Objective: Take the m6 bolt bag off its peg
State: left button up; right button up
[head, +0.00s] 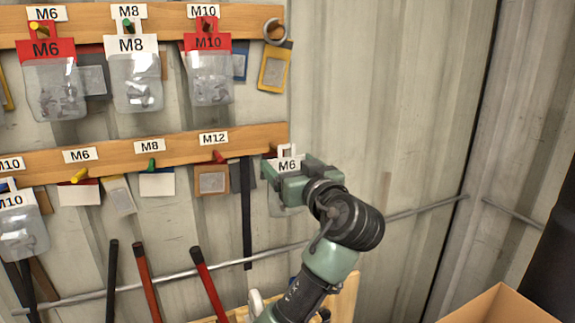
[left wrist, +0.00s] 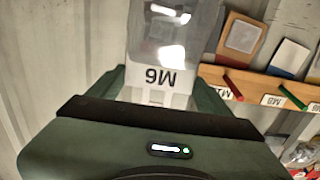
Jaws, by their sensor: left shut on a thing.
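My left gripper (head: 287,178) is shut on a clear bag with a white header marked M6 (head: 287,165), just right of the lower rail's end. In the left wrist view the bag (left wrist: 172,35) shows upside down, its header between the fingers of the gripper (left wrist: 158,95). No peg shows through its header. The yellow peg (head: 80,175) under the lower M6 label has no bag on it. Another M6 bag (head: 52,85), with a red header, hangs on the upper yellow peg (head: 40,30). My right gripper is not in view.
M8 (head: 134,75) and red-topped M10 (head: 209,80) bags hang on the upper rail; another M10 bag (head: 20,232) hangs lower left. The lower rail (head: 182,145) has several bare pegs. Long-handled tools stand below. An open cardboard box (head: 500,308) is at bottom right.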

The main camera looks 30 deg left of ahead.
aim_at(287, 164)
pick_arm(q)
jog(key=shift+b+v, duration=0.3)
jog(key=shift+v, duration=1.65)
jog(key=shift+f, duration=0.1)
